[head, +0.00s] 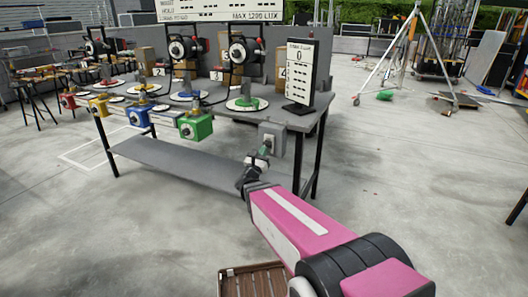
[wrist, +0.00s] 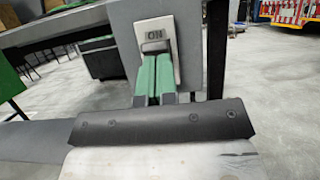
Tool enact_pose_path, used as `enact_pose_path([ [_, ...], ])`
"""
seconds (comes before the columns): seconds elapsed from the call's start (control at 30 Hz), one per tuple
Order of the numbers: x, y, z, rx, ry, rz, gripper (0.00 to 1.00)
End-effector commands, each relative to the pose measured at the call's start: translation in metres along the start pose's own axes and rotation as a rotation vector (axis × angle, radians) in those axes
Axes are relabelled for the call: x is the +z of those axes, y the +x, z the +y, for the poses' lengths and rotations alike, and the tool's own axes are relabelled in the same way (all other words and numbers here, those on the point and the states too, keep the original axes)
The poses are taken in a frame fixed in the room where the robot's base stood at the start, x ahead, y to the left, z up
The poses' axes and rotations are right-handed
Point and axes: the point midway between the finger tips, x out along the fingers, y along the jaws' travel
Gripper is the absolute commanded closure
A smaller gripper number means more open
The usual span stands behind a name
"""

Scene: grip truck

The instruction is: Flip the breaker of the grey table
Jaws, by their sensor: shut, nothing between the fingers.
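The grey table (head: 150,150) stands ahead, with a grey breaker box (head: 272,138) fixed at its front right corner. In the wrist view the breaker (wrist: 155,38) has a light plate marked "ON" and a dark lever or slot just under the word. My gripper (head: 264,150) is at the front of the breaker. In the wrist view its green fingers (wrist: 154,72) are together and empty, their tips at the lower part of the plate. I cannot tell whether they touch the lever, as the tips cover part of it.
Green (head: 195,127), blue and yellow boxes hang along the table's front edge. A black sign showing "0" (head: 300,72) stands on the tabletop above the breaker. A table leg is close to the right of the breaker. A white tripod (head: 390,60) stands farther back.

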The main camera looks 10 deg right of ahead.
Motion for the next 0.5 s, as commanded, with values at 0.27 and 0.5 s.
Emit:
enact_pose_path([
  [0.27,0.001,-0.052,-0.001,0.003,0.000,0.001,1.00],
  [0.5,0.000,-0.088,0.000,0.002,0.000,0.001,1.00],
])
